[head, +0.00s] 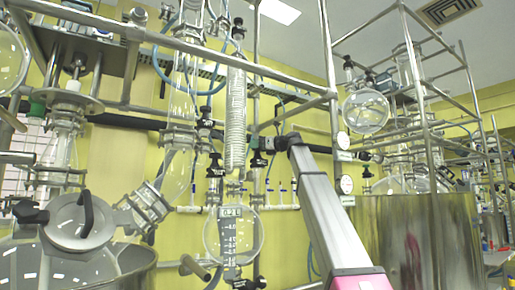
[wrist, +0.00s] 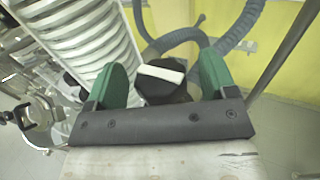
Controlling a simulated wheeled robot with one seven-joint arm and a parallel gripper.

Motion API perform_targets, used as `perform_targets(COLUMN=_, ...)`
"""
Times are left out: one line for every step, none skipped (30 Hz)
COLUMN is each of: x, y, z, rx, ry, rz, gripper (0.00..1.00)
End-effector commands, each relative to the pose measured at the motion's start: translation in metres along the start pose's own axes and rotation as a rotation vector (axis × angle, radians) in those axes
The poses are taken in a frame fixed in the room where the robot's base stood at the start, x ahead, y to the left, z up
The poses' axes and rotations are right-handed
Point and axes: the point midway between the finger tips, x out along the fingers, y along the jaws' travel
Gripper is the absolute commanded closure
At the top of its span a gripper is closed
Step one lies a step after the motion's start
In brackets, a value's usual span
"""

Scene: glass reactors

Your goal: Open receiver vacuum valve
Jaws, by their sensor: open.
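In the wrist view, a black valve knob (wrist: 160,90) with a white bar (wrist: 162,73) across its top sits between the green fingers of my gripper (wrist: 164,68). The fingers are open, one on each side of the knob, with a visible gap to each. The white bar lies nearly level, tilted slightly down to the right. In the head view, my gripper (head: 284,143) is at the far end of my arm, beside black valve fittings (head: 259,160) on the glassware. The round glass receiver (head: 211,238) with a scale hangs below.
A coiled glass condenser (wrist: 88,40) stands close on the left in the wrist view. Grey corrugated hoses (wrist: 238,28) run behind the knob. Metal frame posts (head: 328,80) and a large steel vessel (head: 400,240) stand near my arm in the head view.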

Motion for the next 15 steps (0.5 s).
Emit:
perform_targets(x=0.0042, y=0.0, z=0.0002, rx=0.0, ry=0.0, rz=0.001, gripper=0.22)
perform_targets(x=0.0056, y=0.0001, z=0.0002, rx=0.0, ry=0.0, rz=0.001, gripper=0.22)
perform_targets(x=0.0069, y=0.0002, z=0.0, rx=0.0, ry=0.0, rz=0.001, gripper=0.22)
perform_targets(x=0.0076, y=0.0002, z=-0.0001, rx=0.0, ry=0.0, rz=0.001, gripper=0.22)
perform_targets(x=0.008, y=0.0003, z=-0.0002, rx=0.0, ry=0.0, rz=0.001, gripper=0.22)
perform_targets(x=0.0083, y=0.0003, z=-0.0002, rx=0.0, ry=0.0, rz=0.001, gripper=0.22)
perform_targets(x=0.0083, y=0.0003, z=-0.0003, rx=0.0, ry=0.0, rz=0.001, gripper=0.22)
perform_targets(x=0.0082, y=0.0003, z=-0.0003, rx=0.0, ry=0.0, rz=0.001, gripper=0.22)
perform_targets(x=0.0081, y=0.0003, z=-0.0004, rx=0.0, ry=0.0, rz=0.001, gripper=0.22)
perform_targets(x=0.0081, y=0.0003, z=-0.0004, rx=0.0, ry=0.0, rz=0.001, gripper=0.22)
perform_targets(x=0.0081, y=0.0003, z=-0.0004, rx=0.0, ry=0.0, rz=0.001, gripper=0.22)
perform_targets(x=0.008, y=0.0002, z=-0.0004, rx=0.0, ry=0.0, rz=0.0, gripper=0.22)
perform_targets(x=0.008, y=0.0002, z=-0.0004, rx=0.0, ry=0.0, rz=0.0, gripper=0.32)
perform_targets(x=0.008, y=0.0002, z=-0.0004, rx=0.0, ry=0.0, rz=0.0, gripper=0.41)
perform_targets(x=0.0079, y=0.0002, z=-0.0004, rx=0.0, ry=0.0, rz=0.0, gripper=0.54)
